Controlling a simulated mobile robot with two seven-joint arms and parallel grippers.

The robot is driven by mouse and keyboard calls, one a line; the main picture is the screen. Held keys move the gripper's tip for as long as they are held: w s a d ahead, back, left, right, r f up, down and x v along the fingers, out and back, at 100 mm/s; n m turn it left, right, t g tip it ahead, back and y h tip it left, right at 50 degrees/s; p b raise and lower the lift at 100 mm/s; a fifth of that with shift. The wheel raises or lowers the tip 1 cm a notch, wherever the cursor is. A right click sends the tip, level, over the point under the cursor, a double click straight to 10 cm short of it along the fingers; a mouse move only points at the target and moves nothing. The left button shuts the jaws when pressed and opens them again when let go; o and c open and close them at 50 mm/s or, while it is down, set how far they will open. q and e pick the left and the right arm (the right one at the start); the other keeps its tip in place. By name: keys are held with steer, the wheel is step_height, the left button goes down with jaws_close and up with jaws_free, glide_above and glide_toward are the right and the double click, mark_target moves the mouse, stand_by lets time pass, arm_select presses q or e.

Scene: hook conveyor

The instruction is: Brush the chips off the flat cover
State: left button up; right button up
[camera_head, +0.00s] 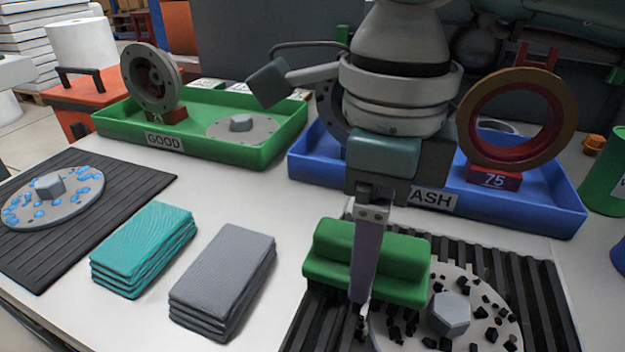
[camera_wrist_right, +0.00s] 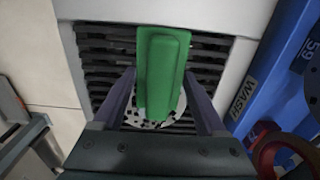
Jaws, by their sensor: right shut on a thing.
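The flat cover (camera_head: 392,337) is a round grey plate with a hexagonal boss (camera_head: 448,314). Black chips (camera_head: 481,312) are scattered over it, and it lies on a black ribbed grate at the lower right. My right gripper (camera_head: 366,262) is shut on a green brush (camera_head: 403,268), over the left and far part of the cover. The brush hides that part, and I cannot tell whether it touches the cover. In the right wrist view the brush (camera_wrist_right: 161,75) sits between the two fingers, with the cover partly visible beneath it (camera_wrist_right: 135,119). My left gripper is not in view.
A blue WASH tray (camera_head: 545,213) stands behind the grate (camera_head: 535,290), a green GOOD tray (camera_head: 115,120) at the back left. Teal cloths (camera_head: 143,245) and grey cloths (camera_head: 225,275) lie left of the grate. A blue-spotted cover (camera_head: 70,203) lies on a black mat (camera_head: 140,178).

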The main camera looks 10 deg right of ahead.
steer(key=shift+w+d, duration=0.25)
steer(key=shift+w, duration=0.15)
steer(key=shift+r, duration=0.1)
steer(key=shift+r+p, duration=0.35)
steer(key=shift+r, duration=0.2)
step_height(320, 180, up, 5)
steer(key=p, duration=0.3)
